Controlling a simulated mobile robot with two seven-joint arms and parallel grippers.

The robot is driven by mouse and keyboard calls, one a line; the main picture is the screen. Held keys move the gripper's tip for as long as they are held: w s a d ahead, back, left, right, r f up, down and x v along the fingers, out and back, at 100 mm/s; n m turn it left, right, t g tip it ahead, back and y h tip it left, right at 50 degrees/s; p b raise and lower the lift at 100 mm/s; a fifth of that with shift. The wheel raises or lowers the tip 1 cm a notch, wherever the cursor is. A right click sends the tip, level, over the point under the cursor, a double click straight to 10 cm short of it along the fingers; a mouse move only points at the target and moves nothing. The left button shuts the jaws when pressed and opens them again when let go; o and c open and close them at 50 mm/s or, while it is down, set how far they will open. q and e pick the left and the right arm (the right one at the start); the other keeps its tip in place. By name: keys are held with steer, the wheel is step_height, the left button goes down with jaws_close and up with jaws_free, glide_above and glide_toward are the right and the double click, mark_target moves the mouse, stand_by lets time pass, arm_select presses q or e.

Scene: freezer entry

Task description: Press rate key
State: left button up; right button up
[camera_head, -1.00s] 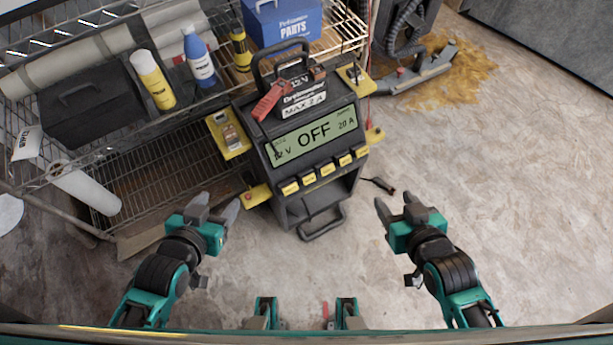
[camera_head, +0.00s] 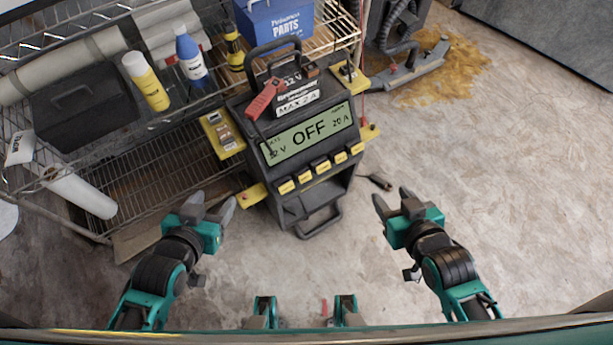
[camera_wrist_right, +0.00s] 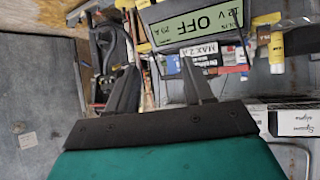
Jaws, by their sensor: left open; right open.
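The charger (camera_head: 312,150) stands in front of the shelf rack in the head view, a dark box with yellow corner pieces. Its green display (camera_head: 308,133) reads OFF, 12 V and 20 A. A row of several yellow keys (camera_head: 322,166) runs below the display; their labels are too small to read. The display also shows upside down in the right wrist view (camera_wrist_right: 197,27). My left gripper (camera_head: 212,207) is open and empty, left of and below the charger. My right gripper (camera_head: 391,204) is open and empty, right of and below it. Neither touches the keys.
A wire shelf rack (camera_head: 160,150) on the left holds a yellow bottle (camera_head: 152,88), a blue bottle (camera_head: 191,58), a black case (camera_head: 82,105) and a blue parts box (camera_head: 277,24). A cable end (camera_head: 377,182) lies on the floor.

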jaws_close()
stand_by(1.5)
